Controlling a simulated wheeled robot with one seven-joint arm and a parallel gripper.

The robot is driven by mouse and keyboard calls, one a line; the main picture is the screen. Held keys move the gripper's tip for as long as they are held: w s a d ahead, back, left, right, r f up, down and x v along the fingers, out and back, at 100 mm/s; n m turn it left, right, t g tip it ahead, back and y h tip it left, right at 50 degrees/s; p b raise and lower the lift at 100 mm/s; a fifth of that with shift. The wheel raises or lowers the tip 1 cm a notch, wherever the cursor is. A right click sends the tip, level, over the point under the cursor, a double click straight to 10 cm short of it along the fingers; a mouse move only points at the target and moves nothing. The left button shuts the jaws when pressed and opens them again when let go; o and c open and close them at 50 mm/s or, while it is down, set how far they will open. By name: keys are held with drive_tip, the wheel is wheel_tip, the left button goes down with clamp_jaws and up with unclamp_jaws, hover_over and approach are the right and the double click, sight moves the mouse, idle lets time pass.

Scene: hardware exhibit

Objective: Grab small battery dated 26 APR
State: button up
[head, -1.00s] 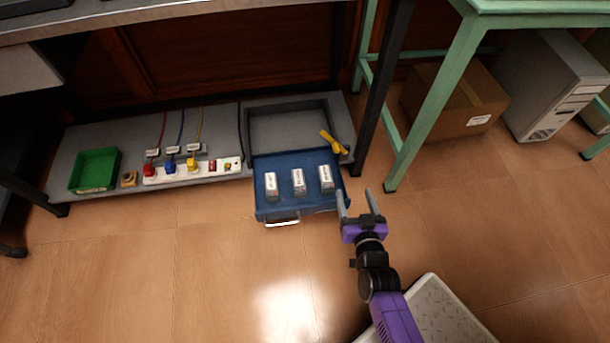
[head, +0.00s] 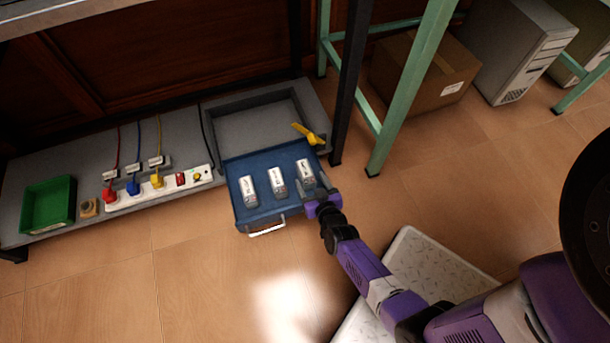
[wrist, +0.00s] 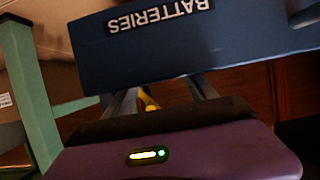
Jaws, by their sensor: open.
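Three small white batteries stand in a row in the open blue drawer (head: 262,215): a left one (head: 249,191), a middle one (head: 277,183) and a right one (head: 306,174). Their date print is too small to read, so I cannot tell which says 26 APR. My gripper (head: 320,194) is open and empty at the drawer's right front corner, close to the right battery. In the wrist view my gripper (wrist: 165,92) shows its fingers reaching up to the drawer side (wrist: 180,50) with an upside-down BATTERIES label; the fingertips and batteries are hidden there.
The drawer has a pale handle (head: 267,230) in front. A yellow object (head: 308,134) sits at the cabinet's right edge. A dark table leg (head: 350,90) and green table leg (head: 405,100) stand to the right. A power strip (head: 160,188) and green tray (head: 49,204) lie left.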

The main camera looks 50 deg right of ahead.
sight(307, 173)
drive_tip(key=b+x, duration=0.2)
drive_tip(key=x, duration=0.2)
drive_tip(key=shift+w+d, duration=0.1)
clamp_jaws()
drive_tip(key=shift+r, duration=0.1)
